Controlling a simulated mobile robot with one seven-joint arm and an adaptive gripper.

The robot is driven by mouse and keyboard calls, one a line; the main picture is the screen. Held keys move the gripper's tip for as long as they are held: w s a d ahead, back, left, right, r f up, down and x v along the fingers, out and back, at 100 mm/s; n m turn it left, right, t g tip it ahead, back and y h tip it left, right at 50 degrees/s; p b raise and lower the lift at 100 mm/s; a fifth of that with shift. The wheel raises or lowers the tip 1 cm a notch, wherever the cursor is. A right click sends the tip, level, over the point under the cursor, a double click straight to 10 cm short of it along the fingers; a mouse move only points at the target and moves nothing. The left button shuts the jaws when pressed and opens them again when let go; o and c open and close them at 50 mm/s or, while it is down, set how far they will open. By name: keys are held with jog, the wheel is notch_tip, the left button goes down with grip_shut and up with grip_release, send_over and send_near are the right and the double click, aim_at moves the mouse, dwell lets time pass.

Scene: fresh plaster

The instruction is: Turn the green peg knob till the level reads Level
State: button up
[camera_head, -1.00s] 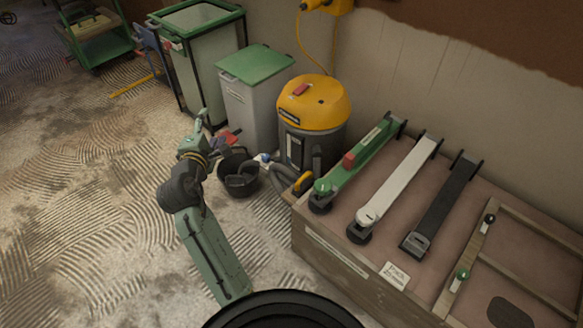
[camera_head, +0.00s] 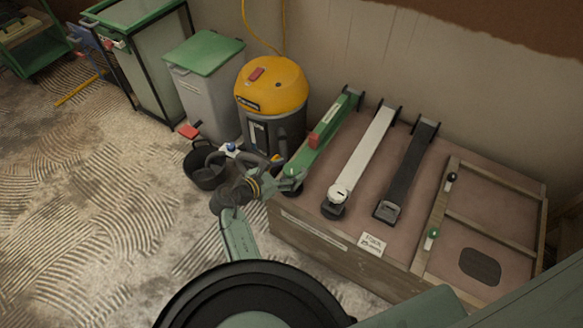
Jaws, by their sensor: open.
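A wooden strip on the framed panel at the bench's right carries a small green peg knob (camera_head: 433,234) near its front end and a black knob (camera_head: 451,177) near its back end. My gripper is open and looks empty, well left of the green peg knob. I cannot tell whether it touches the bar. No level reading is legible.
A white bar (camera_head: 365,150) and a dark bar (camera_head: 408,170) lie between the green bar and the panel on the bench (camera_head: 330,250). A yellow-topped vacuum (camera_head: 271,85), a black bucket (camera_head: 204,172) and a green-lidded bin (camera_head: 203,55) stand left. The ridged floor is open at left.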

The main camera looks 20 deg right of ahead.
jog(key=shift+x, duration=1.15)
jog(key=shift+c, duration=0.6)
jog(key=c, duration=1.1)
jog(key=shift+o, duration=0.2)
jog(key=shift+r+m+g+p, duration=0.15)
jog(key=shift+m+g+p, duration=0.2)
jog(key=shift+m+g, duration=0.05)
jog(key=shift+w+m+g+h+p, duration=0.1)
jog(key=shift+m+g+h+p, duration=0.45)
jog(key=shift+m+g, duration=2.35)
jog(key=shift+g, duration=0.5)
